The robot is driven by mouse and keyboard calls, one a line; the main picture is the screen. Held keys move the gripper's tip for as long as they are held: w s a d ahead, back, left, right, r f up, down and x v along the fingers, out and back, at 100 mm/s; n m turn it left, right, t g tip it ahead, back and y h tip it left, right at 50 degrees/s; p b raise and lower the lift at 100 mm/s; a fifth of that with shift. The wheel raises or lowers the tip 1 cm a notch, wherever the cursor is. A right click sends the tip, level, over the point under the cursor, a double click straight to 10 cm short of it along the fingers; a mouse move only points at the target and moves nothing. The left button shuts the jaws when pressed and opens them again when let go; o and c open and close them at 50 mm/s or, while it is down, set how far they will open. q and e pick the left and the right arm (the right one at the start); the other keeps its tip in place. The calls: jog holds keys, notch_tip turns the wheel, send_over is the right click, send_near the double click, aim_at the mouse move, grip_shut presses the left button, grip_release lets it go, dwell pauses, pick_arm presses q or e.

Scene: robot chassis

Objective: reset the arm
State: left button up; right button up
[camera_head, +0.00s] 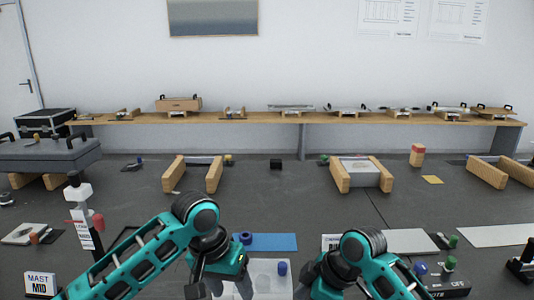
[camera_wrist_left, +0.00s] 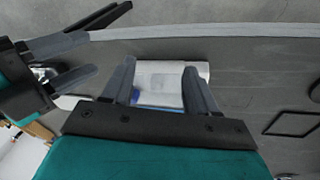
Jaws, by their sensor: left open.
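My left arm comes in from the left in the head view. Its teal and black gripper (camera_head: 232,287) points down over the white tray (camera_head: 268,267) at the bottom centre. In the left wrist view, the two grey fingers of this gripper (camera_wrist_left: 157,90) are spread apart with nothing between them, and the white tray (camera_wrist_left: 172,82) shows beyond them. My right arm (camera_head: 355,265) comes in from the lower right, and its fingertips are hidden in the head view. The right gripper (camera_wrist_left: 75,62) shows at the left of the wrist view with its grey fingers apart and empty.
A sign stand (camera_head: 85,235) is left of my left arm. Wooden blocks (camera_head: 214,174) stand farther back.

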pick_arm(q)
jog(key=s+d+f+n+t+h, duration=0.1)
jog(key=s+f+t+h, duration=0.35)
jog(key=f, duration=0.85)
pick_arm(e)
jog(key=s+d+f+m+t, duration=0.3)
jog(key=s+f+m+t, duration=0.35)
jog(key=f, duration=0.55)
pick_arm(q)
jog(key=s+a+f+t+y, duration=0.2)
jog(key=s+a, duration=0.3)
jog(key=s, duration=0.2)
jog(key=s+a+f+t+y, duration=0.3)
jog(key=s+a, duration=0.3)
jog(key=s, duration=0.1)
jog(key=shift+a+f, duration=0.15)
jog(key=shift+a, duration=0.15)
pick_arm(e)
jog(key=s+d+f+m+t+h, duration=0.2)
jog(key=s+d+m, duration=0.4)
jog(key=s, duration=0.5)
jog(key=shift+s+d+t+h, duration=0.35)
jog(key=shift+d+h, duration=0.35)
jog(key=shift+d, duration=0.1)
